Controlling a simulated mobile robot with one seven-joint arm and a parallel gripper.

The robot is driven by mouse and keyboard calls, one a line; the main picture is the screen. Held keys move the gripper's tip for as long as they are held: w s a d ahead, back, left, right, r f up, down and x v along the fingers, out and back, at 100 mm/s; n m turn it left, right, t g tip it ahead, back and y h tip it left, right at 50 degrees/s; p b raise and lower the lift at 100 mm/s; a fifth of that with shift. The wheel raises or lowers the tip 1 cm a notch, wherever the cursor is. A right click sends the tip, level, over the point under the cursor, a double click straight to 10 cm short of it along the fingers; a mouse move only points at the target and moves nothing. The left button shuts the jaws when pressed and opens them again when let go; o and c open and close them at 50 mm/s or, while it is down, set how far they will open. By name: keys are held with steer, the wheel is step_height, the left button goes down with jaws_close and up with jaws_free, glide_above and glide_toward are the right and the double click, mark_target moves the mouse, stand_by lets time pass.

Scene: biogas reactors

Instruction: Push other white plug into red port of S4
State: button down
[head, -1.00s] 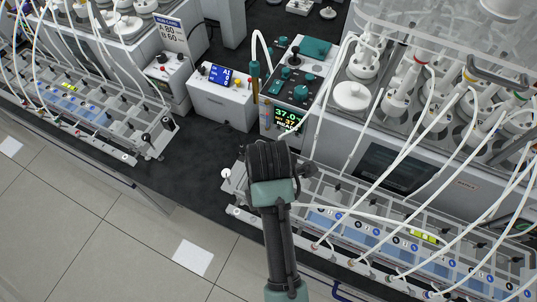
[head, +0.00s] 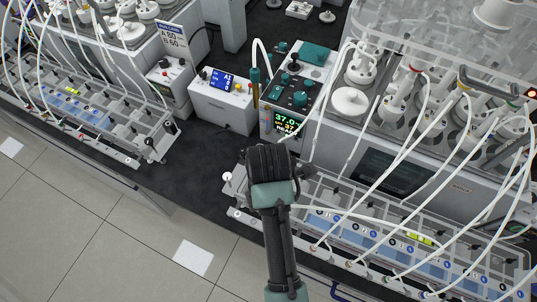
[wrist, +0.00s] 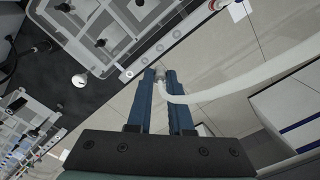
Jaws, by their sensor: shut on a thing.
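My gripper (wrist: 161,76) has two blue fingers. They are shut on a white plug (wrist: 160,74) at their tips, with a white tube (wrist: 240,88) curving away to the right. The plug is in the air above the tiled floor, beside the edge of a clear rack. In the head view my arm hides the fingers and plug. The right rack (head: 335,238) has a row of small ports along its front edge. No S4 label is readable, and I cannot tell which port is the red one of S4.
White tubes cross over the right rack to the reactor bottles (head: 398,103). A second rack (head: 100,130) stands at the left. A blue-screen box (head: 222,100) and a controller with a green display (head: 287,120) stand behind my arm. The dark bench between the racks is mostly clear.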

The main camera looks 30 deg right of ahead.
steer(key=shift+r+p, duration=0.75)
steer(key=shift+p, duration=0.2)
steer(key=shift+r+p, duration=0.8)
steer(key=shift+p, duration=0.25)
steer(key=shift+f, duration=0.1)
